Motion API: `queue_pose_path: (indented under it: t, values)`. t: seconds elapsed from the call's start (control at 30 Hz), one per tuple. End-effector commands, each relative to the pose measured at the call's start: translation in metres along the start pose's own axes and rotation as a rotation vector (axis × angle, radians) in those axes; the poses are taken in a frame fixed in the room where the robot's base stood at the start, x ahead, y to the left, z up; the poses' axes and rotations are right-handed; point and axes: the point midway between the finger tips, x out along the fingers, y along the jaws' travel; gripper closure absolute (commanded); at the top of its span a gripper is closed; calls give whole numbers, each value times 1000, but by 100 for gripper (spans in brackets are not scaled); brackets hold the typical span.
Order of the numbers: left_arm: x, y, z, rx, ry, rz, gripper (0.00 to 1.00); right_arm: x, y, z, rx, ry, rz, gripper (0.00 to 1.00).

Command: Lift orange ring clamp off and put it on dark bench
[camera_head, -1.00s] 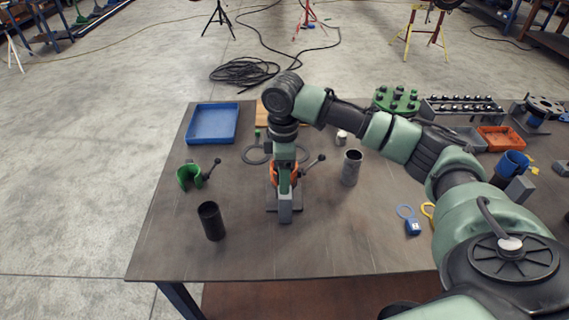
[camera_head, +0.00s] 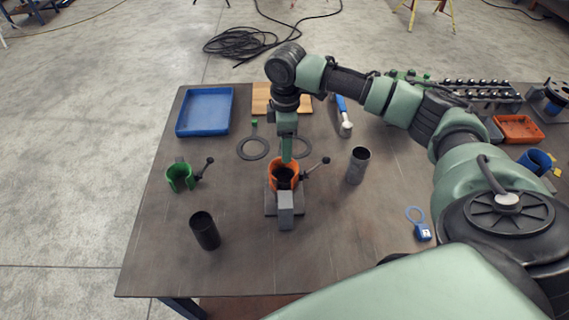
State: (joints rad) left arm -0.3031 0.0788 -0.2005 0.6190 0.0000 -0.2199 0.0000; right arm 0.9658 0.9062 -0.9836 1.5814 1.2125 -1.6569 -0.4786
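The orange ring clamp (camera_head: 275,178), with a black lever and knob to its right, stands upright around a dark piece on a small grey base plate (camera_head: 298,210) on the dark bench (camera_head: 330,255). A grey block (camera_head: 285,212) stands in front of it and hides its lower front. My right gripper (camera_head: 287,158) points down at the back rim of the clamp. Only a narrow green finger shows, so its opening and any contact cannot be told. My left gripper is not in view.
A green clamp (camera_head: 179,177) and a black tube (camera_head: 205,232) stand to the left, a grey tube (camera_head: 357,166) to the right. A blue tray (camera_head: 204,110) and a dark flat ring (camera_head: 252,149) lie behind. The bench's front middle is bare.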

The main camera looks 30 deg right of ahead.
Motion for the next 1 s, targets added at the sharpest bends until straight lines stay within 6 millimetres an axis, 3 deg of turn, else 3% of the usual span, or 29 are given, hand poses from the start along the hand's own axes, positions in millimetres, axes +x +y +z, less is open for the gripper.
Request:
queue_pose_path:
  t: [0.13, 0.3, 0.57, 0.67, 0.8, 1.0]
  values:
    - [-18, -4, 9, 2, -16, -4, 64, 19, -1, 5, 2, -5, -3, 38]
    - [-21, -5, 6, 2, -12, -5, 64, 42, -1, 5, 1, -3, -2, 38]
    - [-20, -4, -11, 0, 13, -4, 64, 46, -1, 4, 0, -1, 1, 38]
    - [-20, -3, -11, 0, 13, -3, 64, 46, -1, 4, 0, -1, 1, 61]
    - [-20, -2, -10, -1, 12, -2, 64, 46, -1, 5, 1, -1, 1, 100]
    - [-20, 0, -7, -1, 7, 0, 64, 46, 0, 5, 1, -2, 1, 100]
